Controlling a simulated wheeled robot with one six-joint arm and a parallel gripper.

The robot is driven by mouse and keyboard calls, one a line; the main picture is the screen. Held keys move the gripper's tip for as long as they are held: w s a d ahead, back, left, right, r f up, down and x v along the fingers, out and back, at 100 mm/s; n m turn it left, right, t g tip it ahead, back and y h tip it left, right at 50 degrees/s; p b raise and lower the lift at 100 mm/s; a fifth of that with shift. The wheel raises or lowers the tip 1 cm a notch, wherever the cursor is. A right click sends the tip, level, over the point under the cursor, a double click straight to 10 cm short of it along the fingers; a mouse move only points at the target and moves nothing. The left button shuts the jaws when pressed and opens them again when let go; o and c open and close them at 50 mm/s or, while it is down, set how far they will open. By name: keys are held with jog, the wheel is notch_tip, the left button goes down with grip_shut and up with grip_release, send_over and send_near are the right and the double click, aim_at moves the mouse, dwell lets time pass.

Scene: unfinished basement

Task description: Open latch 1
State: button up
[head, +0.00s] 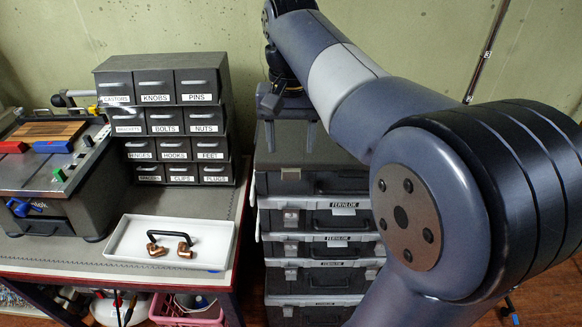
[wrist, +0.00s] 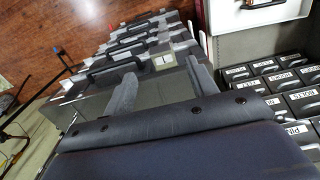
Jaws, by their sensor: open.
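A stack of dark cases (head: 318,216) stands right of the bench, with FERNLOK labels and black handles on the lower fronts. Pale latches show at the left of the fronts, such as an upper latch (head: 290,174) and a lower latch (head: 291,218). I cannot read a number on any latch, so I cannot tell which is latch 1. My gripper (head: 288,122) is open and empty above the top of the stack, fingers pointing down. In the wrist view, its fingers (wrist: 164,88) are spread before the cases (wrist: 125,60). My arm hides the stack's right side.
A labelled drawer cabinet (head: 168,112) stands close left of the stack. A white tray (head: 118,239) with copper fittings and a black handle lies on the bench. A pink basket (head: 186,310) is beneath. The wall is close behind.

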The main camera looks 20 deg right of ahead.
aim_at(291, 172)
notch_tip(291, 172, down, 7)
jog(key=shift+f, duration=0.1)
jog(key=shift+c, duration=0.5)
jog(key=c, duration=0.9)
jog(key=r+p, duration=0.1)
jog(key=p, duration=0.1)
jog(key=shift+w+g+p, duration=0.2)
jog(key=shift+g+p, duration=0.15)
jog(key=shift+g, duration=0.05)
jog(key=shift+w+d+r+g+p, duration=0.15)
jog(key=shift+g+p, duration=0.25)
jog(key=shift+p, duration=0.75)
jog(key=shift+w+y, duration=0.1)
jog(key=shift+y, duration=0.2)
jog(key=shift+f, duration=0.25)
jog(key=o, duration=1)
